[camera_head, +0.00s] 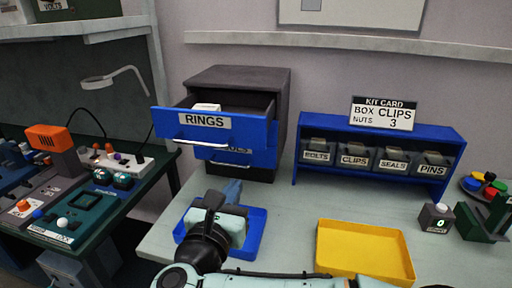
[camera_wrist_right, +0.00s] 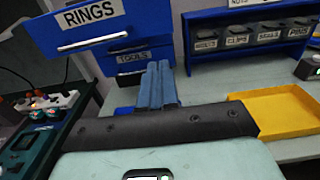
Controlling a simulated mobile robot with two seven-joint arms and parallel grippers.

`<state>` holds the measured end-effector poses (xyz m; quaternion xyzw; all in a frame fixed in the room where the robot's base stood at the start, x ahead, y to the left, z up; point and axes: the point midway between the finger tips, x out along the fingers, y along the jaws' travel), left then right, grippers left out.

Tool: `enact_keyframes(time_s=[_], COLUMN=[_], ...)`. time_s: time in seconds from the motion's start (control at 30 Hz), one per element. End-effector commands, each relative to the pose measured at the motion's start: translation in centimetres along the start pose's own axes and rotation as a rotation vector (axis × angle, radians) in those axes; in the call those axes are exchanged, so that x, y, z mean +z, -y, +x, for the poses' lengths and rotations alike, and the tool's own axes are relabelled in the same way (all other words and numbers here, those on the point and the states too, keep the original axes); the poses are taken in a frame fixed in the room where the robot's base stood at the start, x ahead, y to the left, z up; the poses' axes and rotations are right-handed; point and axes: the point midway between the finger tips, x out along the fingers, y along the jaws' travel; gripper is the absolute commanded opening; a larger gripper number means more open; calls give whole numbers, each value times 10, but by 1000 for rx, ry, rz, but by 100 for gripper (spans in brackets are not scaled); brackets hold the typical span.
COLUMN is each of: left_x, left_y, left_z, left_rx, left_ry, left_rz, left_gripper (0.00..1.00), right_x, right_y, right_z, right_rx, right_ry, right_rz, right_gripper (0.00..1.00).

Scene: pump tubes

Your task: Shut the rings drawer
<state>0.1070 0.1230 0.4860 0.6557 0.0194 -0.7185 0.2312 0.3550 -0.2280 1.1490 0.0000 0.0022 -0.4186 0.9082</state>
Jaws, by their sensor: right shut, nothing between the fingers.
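The rings drawer (camera_head: 212,124) is the blue top drawer of a dark cabinet (camera_head: 240,76), pulled well out, with a white label and a bar handle. Something pale lies inside it. The drawer front also shows at the upper left of the right wrist view (camera_wrist_right: 95,25). The lower blue drawer (camera_head: 245,157) sits below it and looks less far out. My right gripper (camera_head: 232,190) is in front of and below the drawers, apart from them, over the blue tray. Its blue fingers (camera_wrist_right: 157,86) are together and empty in the right wrist view. My left gripper is not in view.
A blue tray (camera_head: 256,222) and a yellow tray (camera_head: 364,252) lie on the table. A blue rack (camera_head: 377,126) with labelled bins stands behind, a kit card (camera_head: 383,114) on top. A dark bench (camera_head: 85,200) with devices stands left.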

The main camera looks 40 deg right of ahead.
Motion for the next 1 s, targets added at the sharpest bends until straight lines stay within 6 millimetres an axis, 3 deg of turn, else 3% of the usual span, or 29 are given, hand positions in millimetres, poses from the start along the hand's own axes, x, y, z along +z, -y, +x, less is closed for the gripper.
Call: enact_keyframes(time_s=[0.23,0.7,1.0], left_x=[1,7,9], left_y=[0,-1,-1], left_z=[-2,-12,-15], left_rx=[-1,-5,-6], left_ry=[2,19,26], left_rz=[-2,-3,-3], left_gripper=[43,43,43], right_x=[1,1,1], right_y=[1,1,1], right_z=[14,109,139], right_rx=[-4,-4,-1], right_ry=[0,-1,0], right_rz=[4,2,2], right_gripper=[0,0,0])
